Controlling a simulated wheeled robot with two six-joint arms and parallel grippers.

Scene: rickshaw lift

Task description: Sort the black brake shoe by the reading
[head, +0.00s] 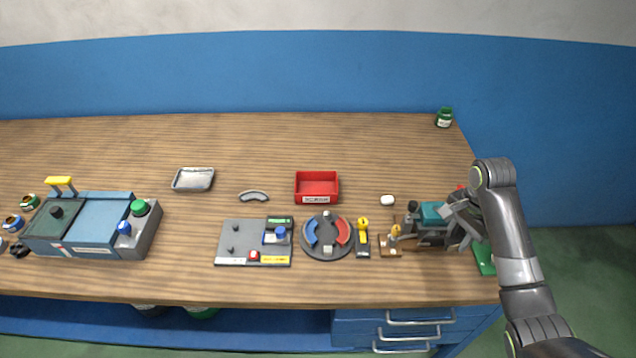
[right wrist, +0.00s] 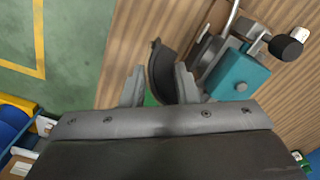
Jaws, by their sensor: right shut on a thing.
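My right gripper (head: 462,222) is at the right end of the bench, beside a teal and grey device (head: 432,214). In the right wrist view its two fingers (right wrist: 160,92) are closed on the black curved brake shoe (right wrist: 160,66), which stands up between them near the bench edge. In the head view the arm and fingers hide the shoe. A measuring board (head: 240,236) with a small green display (head: 279,220) lies at the front middle; its reading is too small to make out. My left gripper is not in view.
A round plate (head: 327,252) carries blue and red shoes. A grey curved shoe (head: 254,196) and a metal tray (head: 193,180) lie at the left. A blue machine (head: 90,225) fills the left front. A green tray (head: 484,260) is partly hidden. The back of the bench is mostly clear.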

